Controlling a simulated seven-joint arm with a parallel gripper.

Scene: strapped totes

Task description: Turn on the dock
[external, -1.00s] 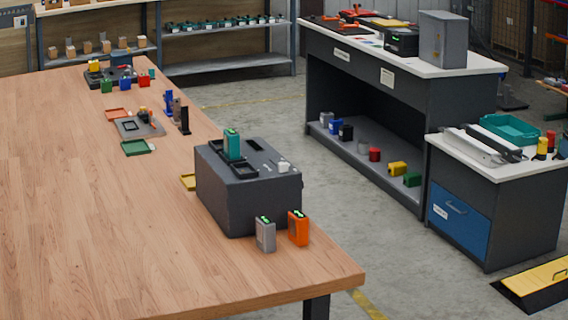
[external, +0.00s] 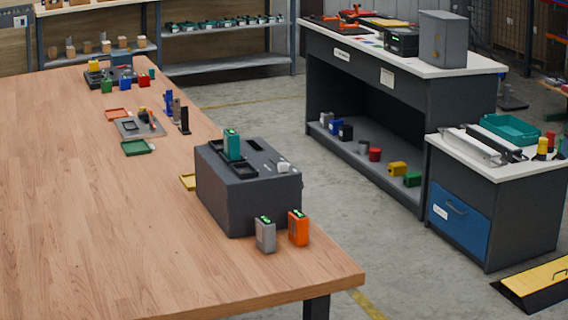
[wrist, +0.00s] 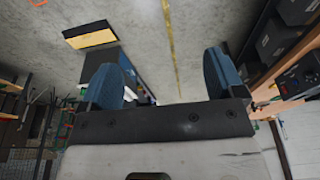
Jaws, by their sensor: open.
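The dock, a dark grey box (external: 235,205), stands on the wooden table near its right edge in the external view. A teal battery pack (external: 232,145) with a green light stands upright in one of its top slots; another slot looks empty. A small white switch or knob (external: 283,167) sits on the dock's top right; its setting is too small to tell. My gripper (wrist: 163,78) shows only in the wrist view. Its two blue fingers are wide apart with nothing between them, over the floor. My arm does not show in the external view.
A grey pack (external: 265,235) and an orange pack (external: 298,229) stand in front of the dock. A grey tray (external: 139,128) and a green tray (external: 138,147) lie farther back. The table's left side is clear. A yellow-and-black ramp (wrist: 90,37) lies on the floor.

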